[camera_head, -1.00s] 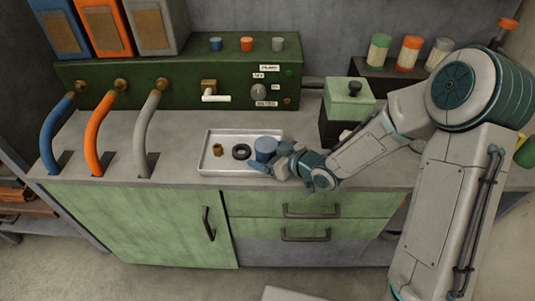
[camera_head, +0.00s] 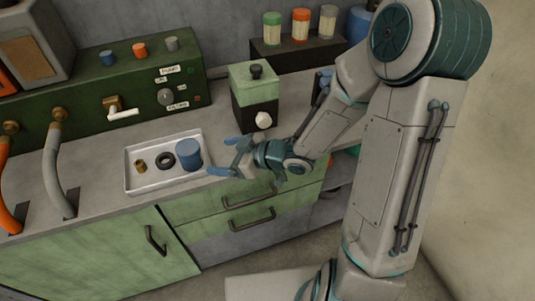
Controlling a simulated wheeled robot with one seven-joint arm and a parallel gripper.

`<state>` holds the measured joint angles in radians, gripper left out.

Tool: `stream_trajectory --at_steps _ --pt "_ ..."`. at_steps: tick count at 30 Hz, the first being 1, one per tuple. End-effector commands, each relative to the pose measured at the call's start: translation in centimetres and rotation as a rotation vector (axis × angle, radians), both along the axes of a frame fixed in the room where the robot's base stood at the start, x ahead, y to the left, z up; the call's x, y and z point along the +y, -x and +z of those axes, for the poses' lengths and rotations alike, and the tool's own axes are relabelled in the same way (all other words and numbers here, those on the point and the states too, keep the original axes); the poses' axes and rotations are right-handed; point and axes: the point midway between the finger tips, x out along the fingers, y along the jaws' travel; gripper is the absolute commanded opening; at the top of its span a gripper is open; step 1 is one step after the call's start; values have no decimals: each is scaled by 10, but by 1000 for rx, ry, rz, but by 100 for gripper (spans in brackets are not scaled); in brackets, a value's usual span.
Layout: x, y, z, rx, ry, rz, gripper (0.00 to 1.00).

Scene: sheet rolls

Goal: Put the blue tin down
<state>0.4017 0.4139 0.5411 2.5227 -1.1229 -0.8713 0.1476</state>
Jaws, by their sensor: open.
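The blue tin (camera_head: 188,155) stands upright at the right end of the white tray (camera_head: 135,184) on the grey counter. My gripper (camera_head: 219,156) is to the right of the tray with its blue fingers spread apart and nothing between them. A gap shows between the fingers and the tin, though the lower fingertip comes near the tray's right rim.
A black ring (camera_head: 165,160) and a small brass piece (camera_head: 141,166) lie in the tray. A green and black box (camera_head: 254,97) with a white knob stands behind my gripper. The green control panel (camera_head: 75,110) runs along the back left. Bare counter (camera_head: 100,205) lies left of the tray.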

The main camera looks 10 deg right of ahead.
Motion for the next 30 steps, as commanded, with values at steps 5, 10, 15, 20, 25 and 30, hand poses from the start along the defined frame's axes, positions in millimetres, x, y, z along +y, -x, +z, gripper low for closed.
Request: stream_trajectory --at_steps 5,10,15,20,25,30 --pt "-15 -11 -4 -1 96 -68 83" --pt "-70 -34 -3 25 354 -297 83" --pt "-140 -32 20 119 563 -587 83" --pt "-188 0 50 276 651 -831 83" --pt "-210 57 77 505 636 -1004 83" --pt "-205 110 94 720 567 -1055 83"
